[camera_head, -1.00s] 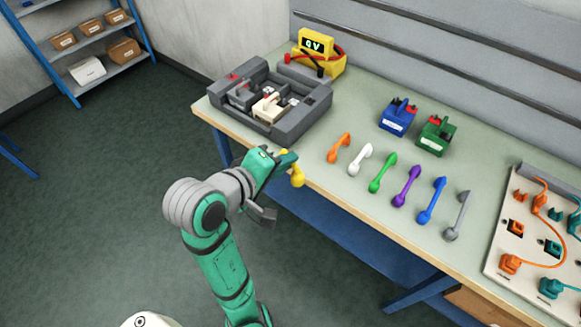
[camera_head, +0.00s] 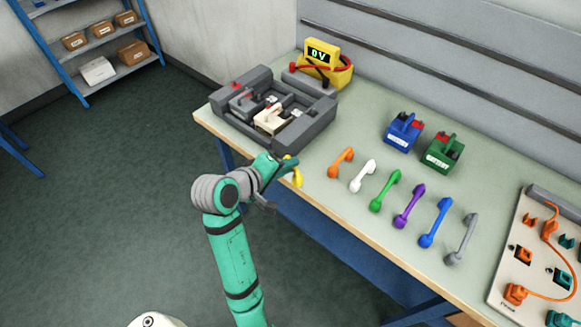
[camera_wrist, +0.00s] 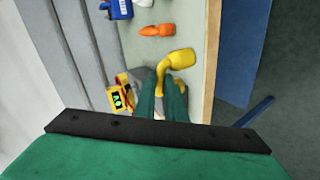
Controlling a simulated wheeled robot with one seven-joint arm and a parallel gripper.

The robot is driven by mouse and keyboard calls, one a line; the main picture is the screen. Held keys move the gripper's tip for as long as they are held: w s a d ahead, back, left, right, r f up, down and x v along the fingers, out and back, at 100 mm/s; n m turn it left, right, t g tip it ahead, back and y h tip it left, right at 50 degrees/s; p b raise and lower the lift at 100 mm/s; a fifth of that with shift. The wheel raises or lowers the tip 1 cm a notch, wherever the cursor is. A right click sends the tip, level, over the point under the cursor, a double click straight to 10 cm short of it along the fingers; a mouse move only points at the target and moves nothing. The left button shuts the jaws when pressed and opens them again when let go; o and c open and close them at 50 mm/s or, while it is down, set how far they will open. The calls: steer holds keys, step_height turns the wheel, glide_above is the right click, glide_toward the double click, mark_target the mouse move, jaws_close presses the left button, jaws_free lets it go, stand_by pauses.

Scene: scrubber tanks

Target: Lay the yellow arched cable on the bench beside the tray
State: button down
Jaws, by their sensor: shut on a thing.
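The yellow arched cable (camera_head: 297,174) is in my gripper (camera_head: 286,162) at the front edge of the bench (camera_head: 330,205), left of the orange cable. In the wrist view the yellow cable (camera_wrist: 176,62) shows between my fingers (camera_wrist: 160,98), its thick end sticking out towards the bench edge. My gripper is shut on it. Whether the cable touches the bench top is hard to tell. The grey tray (camera_head: 312,128) stands behind and left of the gripper, holding a white-topped part.
Orange (camera_head: 341,162), white (camera_head: 363,176), green, purple, blue and grey cables lie in a row to the right. A yellow meter (camera_head: 322,65) stands behind the tray. Blue (camera_head: 403,132) and green (camera_head: 443,152) boxes stand further back. A panel (camera_head: 515,258) lies at the right.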

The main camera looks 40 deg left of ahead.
step_height(320, 180, down, 6)
steer(key=w+a, duration=0.1)
steer(key=shift+w+a+f, duration=0.15)
steer(key=shift+w+a, duration=0.2)
steer(key=shift+w, duration=0.05)
steer(key=shift+f, duration=0.1)
steer(key=c, duration=1.8)
jaws_free()
steer(key=v, duration=1.2)
steer(key=shift+a, duration=0.1)
